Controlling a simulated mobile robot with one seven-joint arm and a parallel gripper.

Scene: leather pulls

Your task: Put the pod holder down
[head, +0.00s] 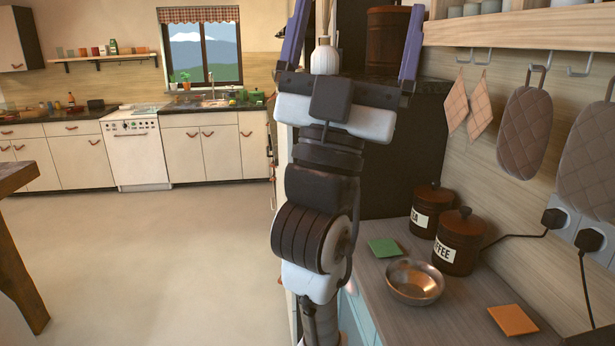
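My gripper (355,30) is raised at the top middle of the head view. Its two purple fingers are spread wide apart, and no held object shows between them. The left fingertip is cut off by the top edge. I cannot make out a pod holder in this view. A dark brown lidded container (388,38) and a white vase with thin sticks (325,58) show between the fingers, apparently beyond the gripper. My arm hides part of the dark surface behind it.
The right worktop (455,322) holds a metal bowl (414,282), an orange square (513,320), a green square (385,248), a coffee canister (459,242) and another canister (431,208). Mitts (525,132) hang below a shelf (520,30). A table edge (20,262) stands left; the floor (150,255) between is clear.

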